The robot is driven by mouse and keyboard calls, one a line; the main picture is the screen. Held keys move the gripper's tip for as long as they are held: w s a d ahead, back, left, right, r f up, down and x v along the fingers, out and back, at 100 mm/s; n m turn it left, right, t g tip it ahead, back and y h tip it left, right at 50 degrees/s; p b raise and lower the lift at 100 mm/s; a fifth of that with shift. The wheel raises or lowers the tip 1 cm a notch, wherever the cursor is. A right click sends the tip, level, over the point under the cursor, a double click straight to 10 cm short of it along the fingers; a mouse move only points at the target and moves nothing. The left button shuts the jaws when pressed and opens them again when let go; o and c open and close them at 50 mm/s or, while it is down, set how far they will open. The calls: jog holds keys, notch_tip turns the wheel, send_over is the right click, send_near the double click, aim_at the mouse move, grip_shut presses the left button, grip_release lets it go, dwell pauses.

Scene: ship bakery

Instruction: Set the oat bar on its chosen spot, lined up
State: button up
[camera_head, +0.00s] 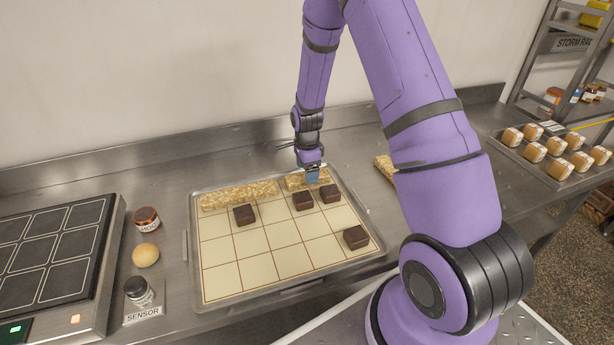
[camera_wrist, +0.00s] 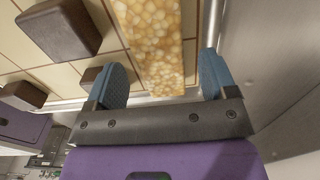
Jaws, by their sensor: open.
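A pale, grainy oat bar (camera_head: 293,183) lies along the back edge of the gridded tray (camera_head: 222,286). My gripper (camera_head: 312,176) is low over its right part and hides some of it. In the wrist view the oat bar (camera_wrist: 150,40) runs from the top edge to between the two blue fingers of my gripper (camera_wrist: 163,80). The fingers are open, with a visible gap on each side of the bar. A second, longer oat bar (camera_head: 238,195) lies to the left in the same back row. Another oat bar (camera_head: 384,166) lies on the counter right of the tray, partly behind my arm.
Dark brownies sit on the tray: one at left (camera_head: 244,215), two near the gripper (camera_head: 303,201) (camera_head: 330,193), one at front right (camera_head: 356,237). A jar (camera_head: 147,220), a round bun (camera_head: 145,254) and a sensor (camera_head: 138,290) stand left. The wall is close behind.

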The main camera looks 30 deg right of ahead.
jog(key=s+a+r+n+t, duration=0.1)
jog(key=s+a+r+n, duration=0.15)
jog(key=r, duration=0.85)
jog(key=s+a+r+n, duration=0.1)
jog(key=s+r+n, duration=0.2)
jog(key=r, duration=0.9)
jog(key=s+a+r+n+t, duration=0.2)
jog(key=s+r+n, duration=0.5)
jog(key=s, duration=0.6)
jog(key=s+a+r+n+t, duration=0.2)
jog(key=s+r+n, duration=0.6)
jog(key=s, duration=0.5)
jog(key=shift+a+r, duration=0.35)
jog(key=shift+r, duration=0.45)
